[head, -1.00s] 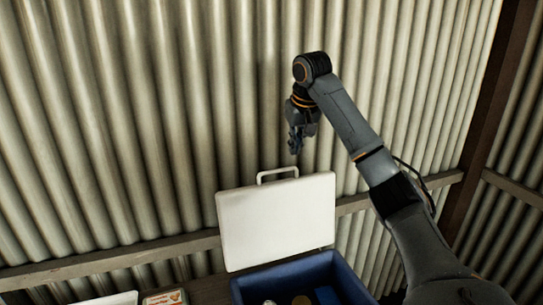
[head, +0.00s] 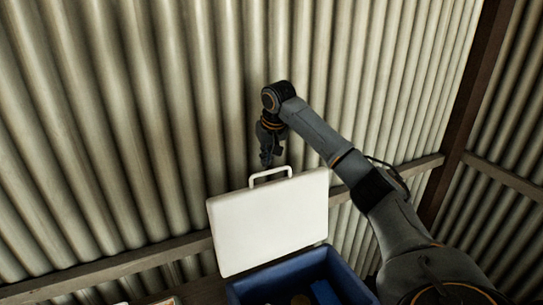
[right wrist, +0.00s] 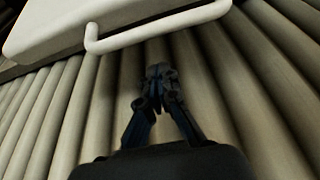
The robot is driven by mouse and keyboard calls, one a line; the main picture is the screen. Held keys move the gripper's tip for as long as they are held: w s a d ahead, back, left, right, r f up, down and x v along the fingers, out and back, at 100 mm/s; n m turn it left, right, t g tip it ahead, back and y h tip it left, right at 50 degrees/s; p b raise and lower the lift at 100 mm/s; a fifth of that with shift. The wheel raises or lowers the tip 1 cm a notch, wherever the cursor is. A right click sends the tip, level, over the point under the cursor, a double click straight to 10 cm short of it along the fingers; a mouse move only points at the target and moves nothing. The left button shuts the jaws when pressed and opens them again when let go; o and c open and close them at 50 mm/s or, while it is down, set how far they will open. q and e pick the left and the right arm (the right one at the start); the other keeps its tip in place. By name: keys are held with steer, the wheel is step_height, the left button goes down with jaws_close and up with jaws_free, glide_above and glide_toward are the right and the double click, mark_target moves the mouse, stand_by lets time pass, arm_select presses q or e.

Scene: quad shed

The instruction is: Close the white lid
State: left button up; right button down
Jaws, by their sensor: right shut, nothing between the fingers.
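The white lid (head: 268,222) stands open and nearly upright at the back of a blue box (head: 300,275) in the head view. A white handle (head: 270,175) sticks up from its top edge. My right gripper (head: 266,163) is shut and empty, pointing down just behind the handle, between the lid and the wall. In the right wrist view the closed fingertips (right wrist: 158,75) are in front of the corrugated wall. The lid (right wrist: 70,25) and its handle (right wrist: 160,35) lie above them there, apart from the fingers. My left gripper is not in view.
A corrugated metal wall (head: 130,130) rises close behind the lid, with a horizontal wooden rail (head: 110,267) along it. Several items sit inside the blue box, partly cut off at the bottom edge. A dark post (head: 462,125) stands at right.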

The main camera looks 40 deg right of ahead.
steer(key=s, duration=0.2)
steer(key=s+a+p, duration=0.1)
steer(key=shift+s+r, duration=0.35)
steer(key=shift+s, duration=0.05)
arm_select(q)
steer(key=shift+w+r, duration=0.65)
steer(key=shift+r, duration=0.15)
arm_select(e)
steer(key=shift+w+f, duration=0.15)
